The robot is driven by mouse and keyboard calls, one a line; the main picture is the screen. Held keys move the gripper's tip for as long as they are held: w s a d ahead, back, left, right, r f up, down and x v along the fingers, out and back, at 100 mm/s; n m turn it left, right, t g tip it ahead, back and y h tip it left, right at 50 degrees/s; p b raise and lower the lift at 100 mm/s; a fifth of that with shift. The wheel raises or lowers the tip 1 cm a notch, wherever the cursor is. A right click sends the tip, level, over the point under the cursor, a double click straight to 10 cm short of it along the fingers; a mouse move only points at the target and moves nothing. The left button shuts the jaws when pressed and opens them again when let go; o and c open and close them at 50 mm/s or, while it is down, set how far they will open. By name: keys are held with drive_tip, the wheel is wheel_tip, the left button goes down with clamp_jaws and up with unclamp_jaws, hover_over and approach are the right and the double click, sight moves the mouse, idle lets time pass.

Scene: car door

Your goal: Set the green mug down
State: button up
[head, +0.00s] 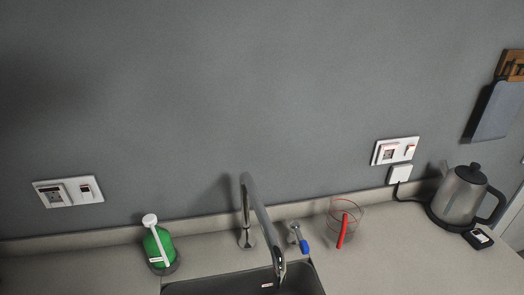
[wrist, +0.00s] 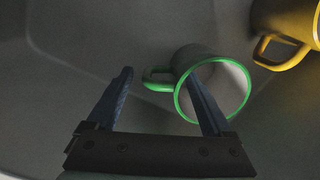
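The green mug (wrist: 181,65) has a bright green rim and handle and a greyish body. It is in the wrist view, with its mouth turned toward the camera, inside what looks like a dark sink basin. My gripper (wrist: 159,76) is open, its two dark blue fingers well apart. The mug's handle shows between the fingertips, and the right finger overlaps the mug's mouth. I cannot tell whether that finger is inside the mug or touching it. Neither the mug nor my gripper shows in the head view.
A yellow mug (wrist: 287,45) is at the upper right of the wrist view. In the head view, a faucet (head: 262,222) arches over the sink (head: 300,284). A green bottle (head: 158,246), a red-rimmed container (head: 334,227) and a kettle (head: 462,196) stand on the counter (head: 400,262).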

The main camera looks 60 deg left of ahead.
wheel_tip(320, 180, up, 12)
drive_tip(key=p, duration=0.1)
drive_tip(key=shift+d+r, duration=0.15)
drive_tip(key=shift+d, duration=0.3)
